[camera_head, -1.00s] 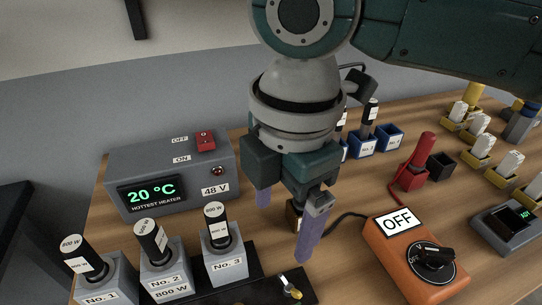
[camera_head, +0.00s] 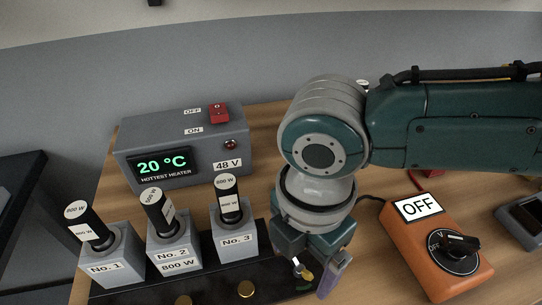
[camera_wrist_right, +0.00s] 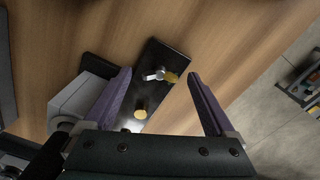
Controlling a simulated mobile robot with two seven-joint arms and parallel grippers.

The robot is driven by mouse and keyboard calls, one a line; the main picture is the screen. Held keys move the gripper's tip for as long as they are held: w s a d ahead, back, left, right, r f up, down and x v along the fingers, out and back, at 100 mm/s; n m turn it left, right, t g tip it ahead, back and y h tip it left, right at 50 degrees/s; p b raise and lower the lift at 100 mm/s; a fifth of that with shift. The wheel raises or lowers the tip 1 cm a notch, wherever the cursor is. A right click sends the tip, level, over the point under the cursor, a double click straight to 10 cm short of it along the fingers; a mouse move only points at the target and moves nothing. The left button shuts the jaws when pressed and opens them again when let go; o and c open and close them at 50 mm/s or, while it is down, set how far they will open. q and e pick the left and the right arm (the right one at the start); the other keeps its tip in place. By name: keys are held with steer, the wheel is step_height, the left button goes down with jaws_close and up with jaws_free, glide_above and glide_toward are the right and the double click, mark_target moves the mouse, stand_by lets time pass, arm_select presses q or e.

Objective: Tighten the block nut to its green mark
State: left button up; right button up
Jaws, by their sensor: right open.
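The block nut (camera_head: 302,269), a small silver nut with a yellow-tipped lever, stands on the dark base plate (camera_head: 222,281), right of block No. 3. A green mark (camera_head: 304,288) shows on the plate just below it. In the right wrist view the nut (camera_wrist_right: 160,75) appears between the spread purple fingers. My right gripper (camera_head: 322,280) is open and empty, close by the nut at the plate's right end. One finger shows in the head view; the other is hidden. I cannot tell whether a finger touches the nut. My left gripper is out of view.
Blocks No. 1 (camera_head: 112,272), No. 2 (camera_head: 174,247) and No. 3 (camera_head: 234,237) hold black 800 W heaters. A grey 48 V box (camera_head: 185,148) reading 20 °C stands behind. An orange OFF switch box (camera_head: 437,248) is at right.

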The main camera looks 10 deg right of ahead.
steer(key=c, duration=1.4)
steer(key=shift+r+m+p, duration=0.2)
steer(key=shift+m+p, duration=0.1)
steer(key=shift+p, duration=0.1)
steer(key=m+p, duration=0.2)
steer(key=shift+r+m, duration=0.1)
steer(key=shift+m, duration=0.8)
steer(key=shift+f, duration=0.25)
steer(key=o, duration=1.4)
